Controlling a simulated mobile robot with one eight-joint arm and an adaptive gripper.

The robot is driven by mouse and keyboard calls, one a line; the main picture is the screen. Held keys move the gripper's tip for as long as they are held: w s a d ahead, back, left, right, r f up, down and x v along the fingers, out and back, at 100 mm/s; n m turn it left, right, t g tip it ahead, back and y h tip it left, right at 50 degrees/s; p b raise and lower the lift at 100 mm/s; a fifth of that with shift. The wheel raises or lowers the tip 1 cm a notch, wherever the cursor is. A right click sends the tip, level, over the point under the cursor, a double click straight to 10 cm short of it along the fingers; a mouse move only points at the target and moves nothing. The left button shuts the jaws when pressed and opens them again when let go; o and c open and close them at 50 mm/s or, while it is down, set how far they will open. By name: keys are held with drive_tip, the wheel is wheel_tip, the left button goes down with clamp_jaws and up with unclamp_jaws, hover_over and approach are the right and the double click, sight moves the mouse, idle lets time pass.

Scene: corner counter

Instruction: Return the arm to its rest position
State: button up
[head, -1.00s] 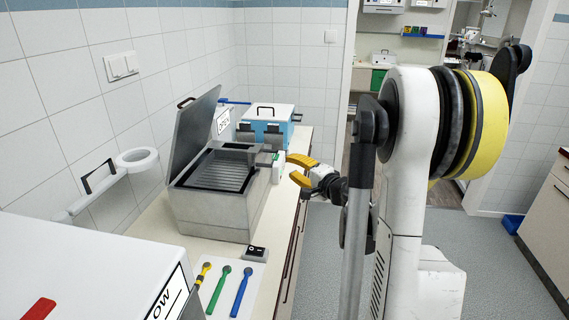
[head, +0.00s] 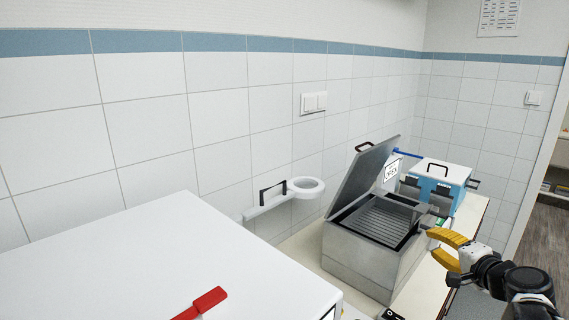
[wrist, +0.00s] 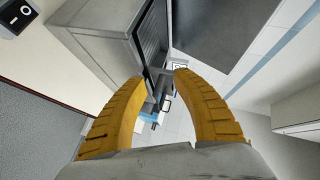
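My gripper (head: 446,250) has yellow fingers and shows at the right of the head view, in front of the counter edge beside the steel bath. In the wrist view my gripper (wrist: 157,85) has its two fingers apart, with nothing between them. My black and grey arm link runs off the lower right of the head view. The steel bath (head: 352,262) stands on the counter with its lid raised; its side also fills the upper left of the wrist view (wrist: 100,38).
A blue and white box (head: 436,178) stands behind the bath. A white appliance (head: 150,262) with a red handle (head: 205,301) fills the lower left. A white ring holder (head: 306,187) is on the tiled wall. A black switch box (wrist: 14,14) shows in the wrist view.

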drive_tip(key=s+a+f+n+g, duration=0.1)
drive_tip(key=s+a+n+g, duration=0.2)
drive_tip(key=a, duration=0.4)
drive_tip(key=s+a+f+n+g+y+b, duration=0.1)
drive_tip(key=s+a+n, duration=0.2)
drive_tip(key=s+a, duration=0.4)
drive_tip(key=s+a+f+n+g, duration=0.1)
drive_tip(key=s+a+n+g, duration=0.2)
drive_tip(key=a, duration=0.5)
drive_tip(key=s+a+f+n+h, duration=0.1)
drive_tip(key=s+a+f+n, duration=0.1)
drive_tip(key=s+n, duration=0.3)
drive_tip(key=s, duration=0.4)
drive_tip(key=shift+g+h+b, duration=0.3)
drive_tip(key=shift+h+b, duration=0.1)
